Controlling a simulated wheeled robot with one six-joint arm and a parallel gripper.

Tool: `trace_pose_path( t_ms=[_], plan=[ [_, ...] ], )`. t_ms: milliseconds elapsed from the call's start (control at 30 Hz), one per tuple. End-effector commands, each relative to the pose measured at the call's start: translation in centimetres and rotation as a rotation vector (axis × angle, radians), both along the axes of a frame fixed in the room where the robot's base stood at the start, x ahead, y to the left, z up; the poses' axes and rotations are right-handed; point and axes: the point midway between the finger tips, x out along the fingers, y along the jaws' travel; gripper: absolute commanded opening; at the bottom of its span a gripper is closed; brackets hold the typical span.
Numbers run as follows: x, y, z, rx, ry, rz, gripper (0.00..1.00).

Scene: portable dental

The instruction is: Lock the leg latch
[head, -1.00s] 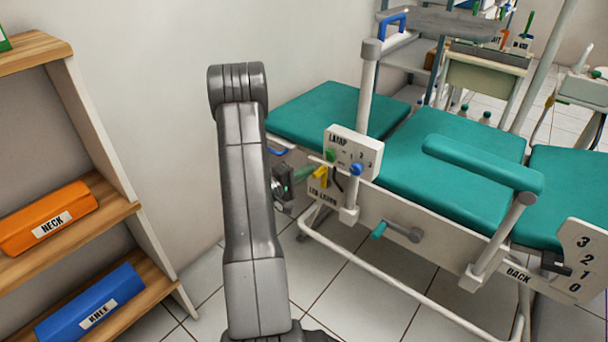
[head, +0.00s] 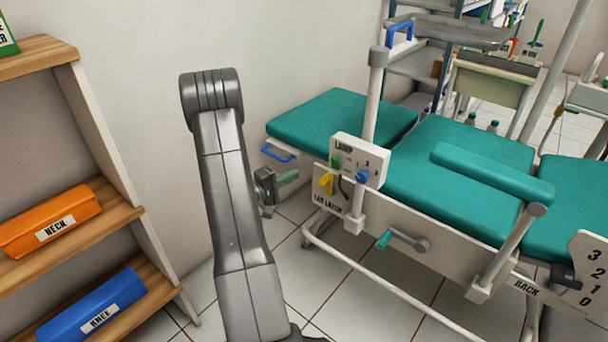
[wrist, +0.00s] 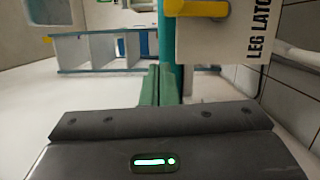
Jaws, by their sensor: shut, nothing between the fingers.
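The leg latch is a yellow handle (head: 326,183) on a pale plate (head: 327,203) marked LEG LATCH, at the leg end of the green dental chair. In the wrist view the yellow handle (wrist: 204,9) shows at the top, cut off by the frame edge, with its labelled plate (wrist: 235,38) beside it. My gripper (head: 292,177) is left of the handle in the head view, apart from it. In the wrist view its green fingers (wrist: 158,85) are together and empty, left of the plate. I cannot tell whether the latch is locked.
A panel marked LAMP (head: 357,160) with green and blue knobs sits just right of the latch. A teal-gripped crank (head: 405,241) is lower on the frame. A blue handle (head: 277,153) is under the leg cushion (head: 340,122). A shelf (head: 118,222) stands left.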

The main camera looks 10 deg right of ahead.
Motion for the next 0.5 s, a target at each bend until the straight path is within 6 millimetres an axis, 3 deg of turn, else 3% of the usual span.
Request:
trace_pose_path(
  t_ms=[200,500],
  plan=[
    [-1.6,3.7,0.3,-0.001,0.002,0.003,0.00],
    [-2.5,5.5,0.3,-0.002,0.001,-0.001,0.00]
  ],
)
